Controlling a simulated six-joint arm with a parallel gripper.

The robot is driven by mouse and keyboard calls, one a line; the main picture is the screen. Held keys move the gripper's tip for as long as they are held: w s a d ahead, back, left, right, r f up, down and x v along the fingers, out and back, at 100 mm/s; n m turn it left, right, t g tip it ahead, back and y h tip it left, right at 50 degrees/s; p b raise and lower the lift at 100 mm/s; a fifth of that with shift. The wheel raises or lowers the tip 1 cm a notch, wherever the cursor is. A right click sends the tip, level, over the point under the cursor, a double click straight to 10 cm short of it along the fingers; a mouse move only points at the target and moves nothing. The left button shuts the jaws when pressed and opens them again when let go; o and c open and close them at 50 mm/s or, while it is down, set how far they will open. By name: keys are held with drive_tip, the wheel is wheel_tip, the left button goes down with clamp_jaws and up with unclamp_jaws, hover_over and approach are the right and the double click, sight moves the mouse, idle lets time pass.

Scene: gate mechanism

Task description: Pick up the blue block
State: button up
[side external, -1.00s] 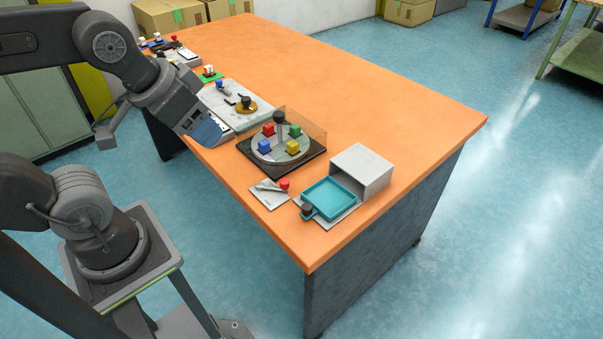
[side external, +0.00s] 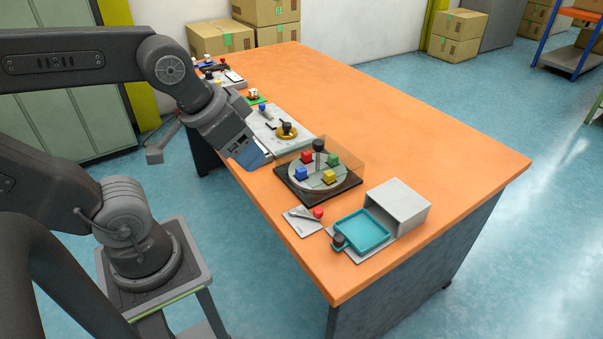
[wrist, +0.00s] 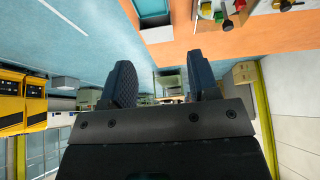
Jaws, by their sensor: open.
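The blue block (side external: 301,174) sits on the grey round disc (side external: 316,185) of a dark square base, on its left side. A red block (side external: 307,158), a green block (side external: 333,160) and a yellow block (side external: 328,176) share the disc. A clear panel stands around the back of the disc. My gripper (side external: 258,160) is left of the disc and apart from the blue block, near the table's edge. In the wrist view its two fingers (wrist: 160,68) are spread with nothing between them. I cannot pick out the blue block in that view.
A dark-knobbed post (side external: 319,147) rises from the disc among the blocks. A red-button plate (side external: 303,218), a teal tray (side external: 362,231) and a grey box (side external: 398,207) stand in front of it. A plate with a yellow dial (side external: 287,131) lies behind. The table's right side is clear.

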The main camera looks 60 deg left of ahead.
drive_tip(key=shift+o, duration=0.2)
drive_tip(key=m+g, duration=0.6)
drive_tip(key=m, duration=3)
hover_over(303, 168)
drive_tip(key=f, duration=2.3)
drive_tip(key=shift+w+d+f, duration=0.1)
drive_tip(key=shift+w+d, duration=0.05)
drive_tip(key=shift+d, duration=0.1)
drive_tip(key=shift+a+f, duration=0.15)
drive_tip(key=shift+f, duration=1.15)
drive_tip(key=shift+a+f, duration=0.1)
drive_tip(key=shift+f, duration=1.2)
drive_tip(key=shift+c, duration=0.4)
